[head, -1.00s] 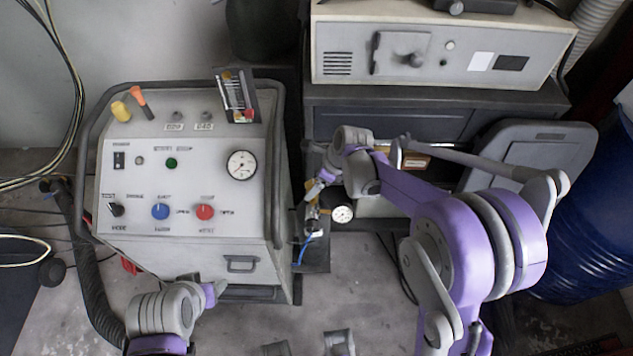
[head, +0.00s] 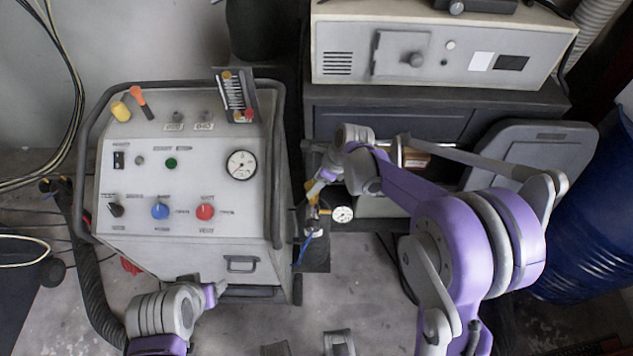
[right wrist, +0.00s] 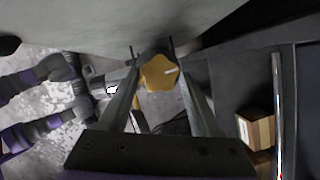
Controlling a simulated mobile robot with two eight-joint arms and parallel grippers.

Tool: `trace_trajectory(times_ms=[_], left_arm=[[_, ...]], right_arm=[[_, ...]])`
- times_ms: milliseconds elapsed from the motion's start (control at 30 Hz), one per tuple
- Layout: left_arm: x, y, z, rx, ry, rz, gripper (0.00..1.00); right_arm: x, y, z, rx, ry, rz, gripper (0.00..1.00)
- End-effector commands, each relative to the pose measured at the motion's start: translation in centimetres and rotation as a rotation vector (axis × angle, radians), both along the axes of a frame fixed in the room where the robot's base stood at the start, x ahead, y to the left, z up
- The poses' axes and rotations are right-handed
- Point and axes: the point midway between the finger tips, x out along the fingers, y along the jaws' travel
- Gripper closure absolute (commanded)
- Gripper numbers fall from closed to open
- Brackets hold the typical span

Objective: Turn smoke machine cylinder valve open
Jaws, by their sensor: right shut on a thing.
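The yellow lobed valve knob (right wrist: 158,72) shows between the fingertips in the right wrist view. My right gripper (right wrist: 154,54) is shut on it, one finger on each side. In the head view my right gripper (head: 314,190) is small, at the cylinder valve beside the smoke machine (head: 190,180), and partly hides the knob. A white round gauge (head: 342,214) sits just right of the valve, and a blue hose (head: 307,246) runs down from it. The cylinder body is hard to make out. My left gripper (head: 218,290) is low in front of the machine; its fingers are unclear.
A grey cabinet (head: 390,122) carrying a beige instrument (head: 440,55) stands behind. A blue drum (head: 590,240) is at the right. A black corrugated hose (head: 85,270) runs along the left of the machine. A small cardboard box (right wrist: 255,128) lies right of my right gripper.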

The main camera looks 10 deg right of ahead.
Motion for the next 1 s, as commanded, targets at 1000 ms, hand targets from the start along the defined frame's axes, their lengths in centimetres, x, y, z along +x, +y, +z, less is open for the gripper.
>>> trace_trajectory(times_ms=[1000], left_arm=[[-0.2,0.0,-2.0,0.0,0.006,0.0,0.37]], right_arm=[[1.0,-0.1,0.0,0.001,0.0,0.898,0.91]])
